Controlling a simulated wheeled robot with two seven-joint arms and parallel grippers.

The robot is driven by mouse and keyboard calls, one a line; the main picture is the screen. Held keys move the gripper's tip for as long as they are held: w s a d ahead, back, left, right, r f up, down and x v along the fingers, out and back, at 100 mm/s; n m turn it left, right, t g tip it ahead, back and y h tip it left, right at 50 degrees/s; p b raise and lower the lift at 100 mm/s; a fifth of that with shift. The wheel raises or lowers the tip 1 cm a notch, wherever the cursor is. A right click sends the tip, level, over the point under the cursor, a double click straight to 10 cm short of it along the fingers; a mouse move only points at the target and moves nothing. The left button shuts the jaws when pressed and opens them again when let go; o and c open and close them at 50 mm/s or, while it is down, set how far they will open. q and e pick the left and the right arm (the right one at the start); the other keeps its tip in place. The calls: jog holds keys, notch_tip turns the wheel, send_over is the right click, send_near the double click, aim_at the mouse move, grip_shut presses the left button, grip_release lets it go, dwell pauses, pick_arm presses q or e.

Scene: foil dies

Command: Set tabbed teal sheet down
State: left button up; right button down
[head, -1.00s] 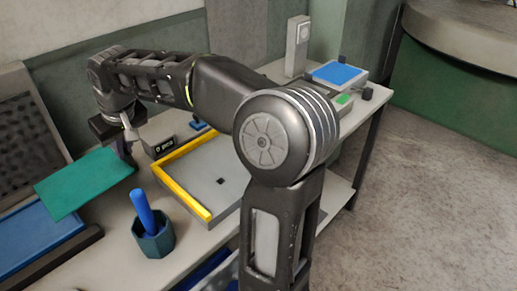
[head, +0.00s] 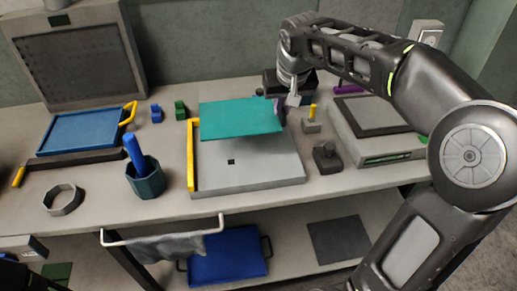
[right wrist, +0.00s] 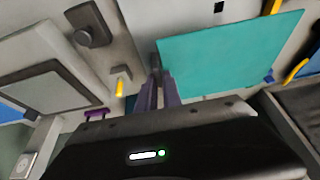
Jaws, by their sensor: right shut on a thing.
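The teal sheet (head: 240,118) is a thin flat rectangle in the head view. It hangs roughly level over the rear part of a grey plate (head: 250,172) with a yellow strip (head: 190,155) along its left side. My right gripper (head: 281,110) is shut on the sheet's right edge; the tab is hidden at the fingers. In the right wrist view the sheet (right wrist: 235,50) extends to the right from the purple-grey fingers (right wrist: 158,78). The sheet appears to be above the plate; the exact gap is unclear. My left gripper is not in view.
A dark teal cup (head: 147,182) with a blue rod stands left of the plate. A blue tray (head: 83,133) and grey ring (head: 63,199) lie further left. A dark knobbed block (head: 327,158) and a grey machine (head: 375,135) stand on the right.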

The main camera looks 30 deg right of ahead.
aim_at(281, 123)
jog(key=shift+w+a+f, duration=0.1)
jog(key=shift+f, duration=0.15)
notch_tip(281, 123, down, 6)
jog(key=shift+r, duration=0.15)
dwell(0.3)
jog(key=shift+f, duration=1.95)
jog(key=shift+f, duration=0.15)
jog(key=c, duration=1.5)
grip_release()
jog(key=shift+r, duration=0.2)
